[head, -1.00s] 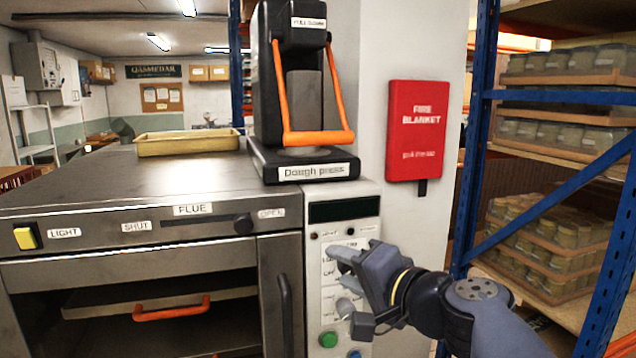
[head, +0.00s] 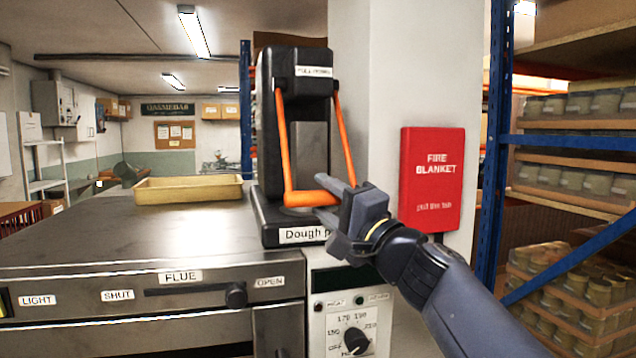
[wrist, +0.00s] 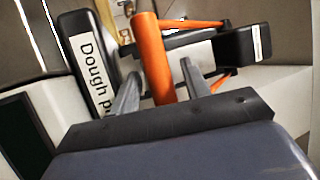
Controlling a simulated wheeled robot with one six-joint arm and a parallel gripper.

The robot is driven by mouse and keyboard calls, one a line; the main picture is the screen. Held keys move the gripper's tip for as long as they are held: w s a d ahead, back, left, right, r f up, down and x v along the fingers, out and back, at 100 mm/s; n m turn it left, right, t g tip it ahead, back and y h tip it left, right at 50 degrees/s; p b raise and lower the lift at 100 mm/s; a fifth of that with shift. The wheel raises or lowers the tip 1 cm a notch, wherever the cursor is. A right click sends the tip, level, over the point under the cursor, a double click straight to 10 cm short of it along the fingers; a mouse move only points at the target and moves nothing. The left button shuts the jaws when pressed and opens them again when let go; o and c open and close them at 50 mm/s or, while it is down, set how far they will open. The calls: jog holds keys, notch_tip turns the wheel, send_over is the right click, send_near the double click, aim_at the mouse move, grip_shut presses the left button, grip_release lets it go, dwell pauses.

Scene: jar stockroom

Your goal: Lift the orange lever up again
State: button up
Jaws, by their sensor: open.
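The orange lever (head: 314,197) is a U-shaped handle on the black dough press (head: 262,130). Its crossbar hangs low, just above the press base. My gripper (head: 335,195) is open at the right end of the crossbar in the head view and hides that corner. In the wrist view the orange lever (wrist: 152,60) runs between the two fingers of my gripper (wrist: 158,85), with a finger on each side. I cannot tell whether either finger touches it. The "Dough press" label (head: 303,235) is partly hidden behind my gripper in the head view.
The press stands on a steel oven top (head: 130,235) with a yellow tray (head: 188,188) at the left. A blue shelf rack (head: 497,150) with jars stands at the right.

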jog(key=shift+p+x, duration=0.35)
jog(key=shift+x, duration=1.05)
jog(key=shift+c, duration=0.3)
grip_shut()
